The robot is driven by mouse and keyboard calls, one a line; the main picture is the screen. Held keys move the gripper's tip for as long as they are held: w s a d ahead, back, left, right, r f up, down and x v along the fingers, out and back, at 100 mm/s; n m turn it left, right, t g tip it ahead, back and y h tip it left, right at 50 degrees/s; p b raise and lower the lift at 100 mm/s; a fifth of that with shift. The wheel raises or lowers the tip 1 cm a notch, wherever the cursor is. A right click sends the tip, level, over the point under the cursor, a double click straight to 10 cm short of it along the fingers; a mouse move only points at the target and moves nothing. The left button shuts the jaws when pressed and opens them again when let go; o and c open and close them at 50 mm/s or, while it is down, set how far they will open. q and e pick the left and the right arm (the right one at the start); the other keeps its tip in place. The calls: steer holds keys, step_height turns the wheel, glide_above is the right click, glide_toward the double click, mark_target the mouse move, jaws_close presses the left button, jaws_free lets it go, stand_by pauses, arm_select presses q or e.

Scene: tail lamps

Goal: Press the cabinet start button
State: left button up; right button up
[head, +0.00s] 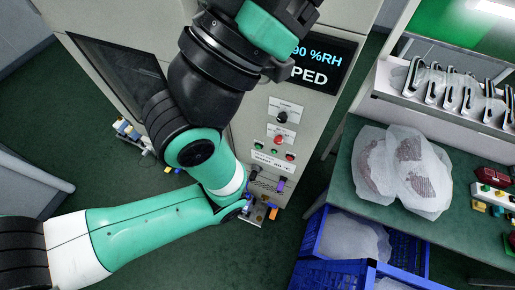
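The cabinet (230,130) is a pale grey box with a control panel on its front. A small green button (260,147), a red button (278,140) and another red button (290,156) sit close together on the panel, with a black knob (281,117) above them. The labels are too small to read. The dark display (318,62) shows "90 %RH" and "PED", its left part hidden by my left arm. That teal and black arm crosses in front of the cabinet, clear of the buttons in the picture. I cannot make out either gripper's fingers.
A green-topped bench (345,190) stands to the right with translucent bags (405,170) and a rack of lamp parts (455,90). Blue crates (415,260) stand below it. Small coloured items lie below the panel. Dark green floor shows at left.

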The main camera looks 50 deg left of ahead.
arm_select(q)
jaws_close()
stand_by(1.4)
